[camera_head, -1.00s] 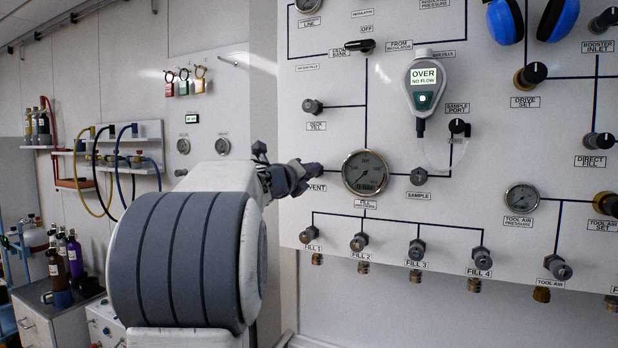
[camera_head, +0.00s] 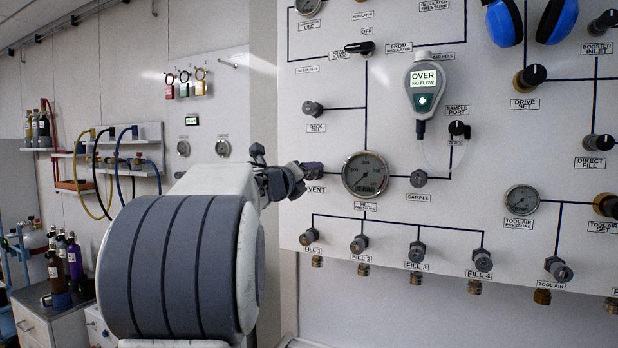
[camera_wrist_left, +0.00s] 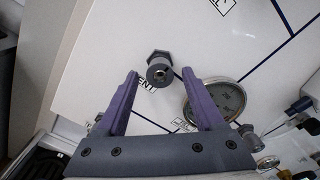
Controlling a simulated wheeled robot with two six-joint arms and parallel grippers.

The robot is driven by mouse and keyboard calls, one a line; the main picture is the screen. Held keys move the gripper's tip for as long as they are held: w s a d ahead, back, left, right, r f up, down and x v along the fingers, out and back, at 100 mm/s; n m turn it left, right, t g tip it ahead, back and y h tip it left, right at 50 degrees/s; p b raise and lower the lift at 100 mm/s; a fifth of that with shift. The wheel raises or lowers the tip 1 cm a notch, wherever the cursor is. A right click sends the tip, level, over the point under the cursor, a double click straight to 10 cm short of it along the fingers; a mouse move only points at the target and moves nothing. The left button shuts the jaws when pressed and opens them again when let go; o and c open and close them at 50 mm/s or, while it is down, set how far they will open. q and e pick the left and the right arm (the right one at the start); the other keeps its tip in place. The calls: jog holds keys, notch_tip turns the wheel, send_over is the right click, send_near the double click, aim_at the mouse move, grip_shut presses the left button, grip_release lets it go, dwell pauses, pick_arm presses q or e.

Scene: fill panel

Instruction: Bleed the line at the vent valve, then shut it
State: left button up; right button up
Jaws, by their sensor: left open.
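The vent valve knob (camera_wrist_left: 160,68) is a grey knob on the white panel, seen in the left wrist view beside its partly covered VENT label. In the head view my gripper hides the knob, and most of the VENT label (camera_head: 315,189) shows below. My left gripper (camera_head: 318,170) is at the panel there. In the left wrist view its purple fingers (camera_wrist_left: 160,88) are apart, one on each side below the knob, with nothing held between them. The fill pressure gauge (camera_head: 365,174) is right of the gripper; it also shows in the left wrist view (camera_wrist_left: 222,100). My right gripper is not in view.
A handheld analyser (camera_head: 423,84) reading OVER, NO FLOW hangs on the panel. The sample valve (camera_head: 418,178) is right of the gauge. Several fill valves (camera_head: 359,243) line the panel below. Bare panel lies around the vent knob.

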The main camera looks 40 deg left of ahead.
pick_arm(q)
jog(key=v, duration=0.9)
jog(key=shift+s, duration=0.3)
jog(key=w+d+f+n+g+h, duration=0.1)
jog(key=w+d+f+n, duration=0.25)
jog(key=d, duration=0.25)
jog(key=w+d+f+n+g, duration=0.1)
jog(key=w+d+f+n, duration=0.2)
jog(key=d+f+n, duration=0.25)
jog(key=s+d+f+n+g+h, duration=0.2)
jog(key=s+d+f+n+g, duration=0.15)
jog(key=d+f, duration=0.95)
jog(key=s+d+f+n+g+h, duration=0.25)
jog(key=s+d+f+g, duration=0.35)
jog(key=s+d+f, duration=0.5)
jog(key=s+d+f+n+g, duration=0.1)
jog(key=s+d+f+g, duration=0.15)
jog(key=s, duration=0.65)
jog(key=s+d+f+n+g, duration=0.1)
jog(key=s+d+f+g, duration=0.2)
jog(key=s, duration=0.5)
notch_tip(320, 180, up, 20)
jog(key=p, duration=1.9)
jog(key=shift+w+a+f+p, duration=0.15)
jog(key=shift+a+f+p, duration=0.05)
jog(key=shift+a+p, duration=0.15)
